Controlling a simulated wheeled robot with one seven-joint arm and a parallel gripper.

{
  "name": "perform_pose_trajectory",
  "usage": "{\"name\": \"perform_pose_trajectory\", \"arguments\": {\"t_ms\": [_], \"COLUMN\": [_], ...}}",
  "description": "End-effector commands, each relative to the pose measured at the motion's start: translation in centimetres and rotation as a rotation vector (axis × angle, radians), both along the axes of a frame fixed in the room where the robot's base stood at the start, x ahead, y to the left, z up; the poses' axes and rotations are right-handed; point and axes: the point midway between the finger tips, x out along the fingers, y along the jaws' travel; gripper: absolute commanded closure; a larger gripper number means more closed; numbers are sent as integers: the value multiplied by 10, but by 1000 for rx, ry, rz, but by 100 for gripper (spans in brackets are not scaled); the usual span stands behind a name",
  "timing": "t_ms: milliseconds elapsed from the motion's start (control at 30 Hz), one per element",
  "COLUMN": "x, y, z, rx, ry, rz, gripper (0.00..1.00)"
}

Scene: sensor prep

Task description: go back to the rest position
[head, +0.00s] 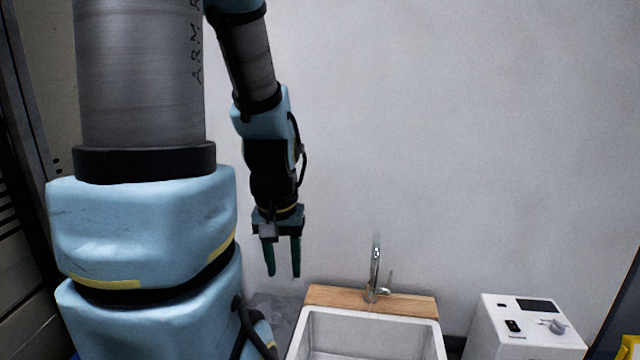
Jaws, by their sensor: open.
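My gripper (282,257) hangs pointing down in the middle of the head view, left of the faucet. Its two dark green fingers are apart, with nothing between them. My arm is bent, and its large blue and grey links fill the left of the view.
A white sink (426,338) with a wooden back ledge (335,297) and a metal faucet (375,270) is at the bottom centre. A white box-shaped unit (490,335) with small items on top stands to its right. Something yellow (629,347) shows at the lower right corner. A bare wall (470,130) lies behind.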

Motion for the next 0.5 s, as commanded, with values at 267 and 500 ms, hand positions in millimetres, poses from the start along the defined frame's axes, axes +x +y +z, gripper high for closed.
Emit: {"name": "perform_pose_trajectory", "arguments": {"t_ms": [267, 500], "x": [0, 0], "y": [0, 0], "z": [100, 137], "rx": [0, 0], "ry": [0, 0], "rz": [0, 0], "gripper": [56, 56]}}
